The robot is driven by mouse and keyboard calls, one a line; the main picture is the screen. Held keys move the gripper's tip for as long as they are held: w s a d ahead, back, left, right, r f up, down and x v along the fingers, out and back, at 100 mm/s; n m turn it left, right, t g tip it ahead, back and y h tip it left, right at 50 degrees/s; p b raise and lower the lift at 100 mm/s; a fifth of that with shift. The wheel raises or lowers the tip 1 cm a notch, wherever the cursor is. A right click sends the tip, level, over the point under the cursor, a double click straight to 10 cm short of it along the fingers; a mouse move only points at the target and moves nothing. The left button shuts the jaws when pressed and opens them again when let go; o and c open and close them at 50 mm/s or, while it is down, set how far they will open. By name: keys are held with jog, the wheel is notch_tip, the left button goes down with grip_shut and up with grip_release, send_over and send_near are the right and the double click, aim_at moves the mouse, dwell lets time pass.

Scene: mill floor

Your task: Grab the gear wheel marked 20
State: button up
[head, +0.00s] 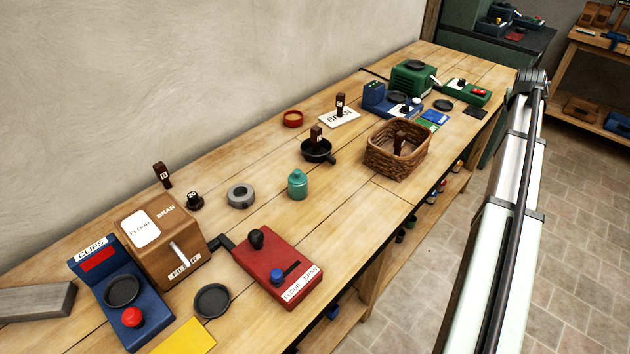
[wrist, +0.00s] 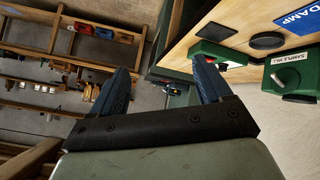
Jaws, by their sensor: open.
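A small dark wheel-like piece (head: 195,201) with a white label, which seems to read 20, sits on the bench in the head view, left of a grey ring (head: 241,195). Its teeth are too small to make out. My gripper (wrist: 162,82) shows in the wrist view, with its two blue fingers apart and nothing between them. It is far from the dark piece, which is out of the wrist view. In the head view my arm is at the right and the gripper is not seen.
Near the dark piece stand a brown block (head: 162,175) and a wooden flour/bran box (head: 178,250). A teal jar (head: 298,185), a red lever box (head: 277,268), a black pan (head: 318,151) and a wicker basket (head: 382,167) stand along the bench. The wall runs behind.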

jog(key=w+a+r+n, duration=0.1)
jog(key=w+a+r, duration=0.1)
jog(key=a+r, duration=0.35)
jog(key=w+a+r+n, duration=0.1)
jog(key=w+a+r, duration=0.1)
jog(key=r, duration=0.7)
jog(key=w+a+f+n+y, duration=0.1)
jog(key=a+f+n+y, duration=0.15)
jog(key=a, duration=1.25)
jog(key=w+a+f+n+g+y, duration=0.1)
jog(key=a+f+n, duration=0.25)
jog(key=a, duration=1.05)
jog(key=w+a+f+n+y, duration=0.2)
jog(key=a+n, duration=0.2)
jog(key=a, duration=1.1)
jog(key=n+g+y, duration=0.1)
jog(key=n+g, duration=0.5)
jog(key=n, duration=0.9)
send_over(191, 195)
jog(key=f, duration=1.5)
jog(key=shift+s+d+f, duration=0.1)
jog(key=shift+s+d, duration=0.2)
jog(key=shift+s, duration=0.05)
jog(key=shift+w+a+f, duration=0.1)
jog(key=shift+w+f, duration=0.05)
jog(key=shift+f, duration=1.3)
jog(key=shift+w+a+f, duration=0.1)
jog(key=shift+w+f, duration=0.05)
jog(key=shift+f, duration=1.25)
